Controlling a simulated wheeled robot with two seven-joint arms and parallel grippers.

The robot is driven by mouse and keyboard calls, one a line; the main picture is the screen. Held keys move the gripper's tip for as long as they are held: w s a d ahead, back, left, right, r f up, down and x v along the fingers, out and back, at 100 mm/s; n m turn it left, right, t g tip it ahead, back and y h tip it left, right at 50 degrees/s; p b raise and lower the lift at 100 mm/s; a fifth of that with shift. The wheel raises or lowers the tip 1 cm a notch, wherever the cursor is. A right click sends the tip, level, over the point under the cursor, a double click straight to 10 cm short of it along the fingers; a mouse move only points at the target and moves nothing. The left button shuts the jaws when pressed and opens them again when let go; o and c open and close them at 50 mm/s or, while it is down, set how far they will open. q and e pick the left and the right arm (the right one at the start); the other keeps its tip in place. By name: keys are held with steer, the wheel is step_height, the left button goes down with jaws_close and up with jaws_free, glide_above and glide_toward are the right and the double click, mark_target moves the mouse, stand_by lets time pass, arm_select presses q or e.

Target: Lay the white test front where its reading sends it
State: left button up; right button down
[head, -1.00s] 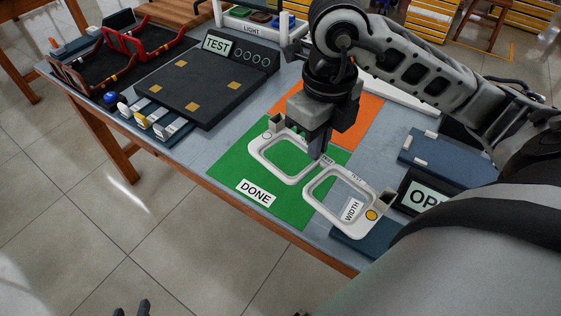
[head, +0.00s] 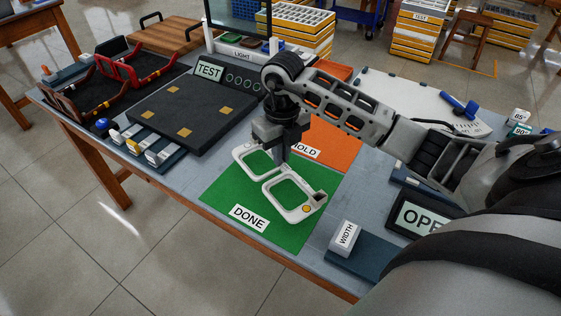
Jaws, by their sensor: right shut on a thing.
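The white test front (head: 291,214) has two open rims joined at a bridge, with a yellow dot at its near right end. It is over the green DONE mat (head: 225,195); I cannot tell whether it touches the mat. My right gripper (head: 282,160) points down and is shut on the front near its bridge, hiding part of it. The orange mat (head: 336,148), its label partly hidden, lies behind the green one. The black TEST board (head: 185,112) with several tan squares lies to the left. My left gripper is not in view.
A WIDTH block (head: 346,236) on a blue base and a partly hidden OPE sign (head: 417,217) stand to the right. A LIGHT stand (head: 240,52) is behind. The green mat's left part is clear.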

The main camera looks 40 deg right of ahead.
steer(key=shift+w+f, duration=0.2)
steer(key=shift+f, duration=0.1)
step_height(320, 180, down, 3)
steer(key=shift+f, duration=0.1)
steer(key=shift+d, duration=0.1)
steer(key=shift+f, duration=0.15)
steer(key=c, duration=1.6)
jaws_free()
steer(key=shift+o, duration=0.2)
